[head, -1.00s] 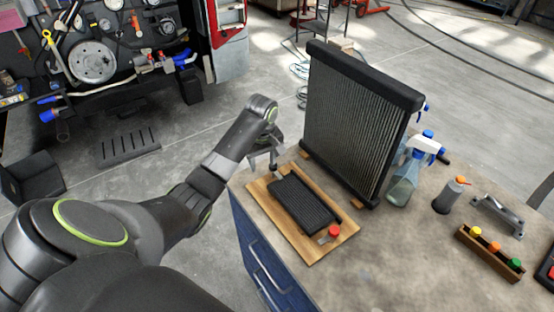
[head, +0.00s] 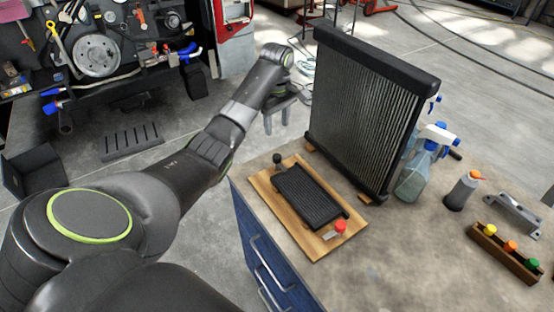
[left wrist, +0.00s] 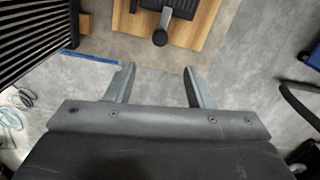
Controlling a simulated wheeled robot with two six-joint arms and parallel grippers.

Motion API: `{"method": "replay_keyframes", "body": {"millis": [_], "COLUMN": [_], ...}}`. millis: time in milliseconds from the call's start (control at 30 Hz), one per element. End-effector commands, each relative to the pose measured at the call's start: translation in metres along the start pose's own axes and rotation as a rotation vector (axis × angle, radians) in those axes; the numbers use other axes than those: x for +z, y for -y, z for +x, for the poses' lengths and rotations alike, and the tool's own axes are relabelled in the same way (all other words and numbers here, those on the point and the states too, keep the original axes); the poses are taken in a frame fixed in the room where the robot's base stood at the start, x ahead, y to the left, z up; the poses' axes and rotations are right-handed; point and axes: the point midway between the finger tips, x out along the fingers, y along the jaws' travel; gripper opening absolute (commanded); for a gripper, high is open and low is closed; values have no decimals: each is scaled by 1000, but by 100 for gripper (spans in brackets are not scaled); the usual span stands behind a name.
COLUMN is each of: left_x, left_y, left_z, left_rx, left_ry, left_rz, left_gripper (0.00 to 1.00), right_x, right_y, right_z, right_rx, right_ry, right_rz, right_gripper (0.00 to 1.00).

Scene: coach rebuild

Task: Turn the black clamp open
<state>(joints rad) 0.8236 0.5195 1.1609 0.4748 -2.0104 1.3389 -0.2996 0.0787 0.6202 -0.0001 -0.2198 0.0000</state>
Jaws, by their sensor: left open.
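A wooden board (head: 324,247) on the workbench carries a black finned block (head: 308,196). The black clamp (head: 278,159), a small dark knob on a short stem, is at the block's far left end. It also shows in the left wrist view (left wrist: 160,38), at the board's edge, beyond my fingertips. A red knob (head: 340,227) with a small metal plate is at the block's near end. My left gripper (head: 277,120) is open and empty, above and apart from the clamp. In the left wrist view its two fingers (left wrist: 159,69) are spread. My right gripper is not in view.
A tall black radiator (head: 360,110) stands right behind the board. Spray bottles (head: 415,172), a grey bottle (head: 461,190), a metal bracket (head: 515,213) and a wooden rack (head: 505,254) with coloured caps are further right. The bench front between them is clear.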

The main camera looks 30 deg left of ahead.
Motion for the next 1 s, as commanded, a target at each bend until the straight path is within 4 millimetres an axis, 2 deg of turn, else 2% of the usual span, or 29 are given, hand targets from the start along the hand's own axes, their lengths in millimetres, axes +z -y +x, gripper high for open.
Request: {"method": "replay_keyframes", "body": {"millis": [33,567,700,1000], "left_x": [0,0,0,0], "left_y": [0,0,1,0], "left_z": [12,71,97,120], "left_rx": [0,0,-3,0], "left_ry": [0,0,1,0], "left_rz": [0,1,0,1], "left_gripper": [49,49,49,49], "right_x": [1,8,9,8], "right_y": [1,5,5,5], "right_z": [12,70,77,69], "right_rx": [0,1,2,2], "right_ry": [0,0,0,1], "right_rz": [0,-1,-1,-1], "right_gripper": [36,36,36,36]}}
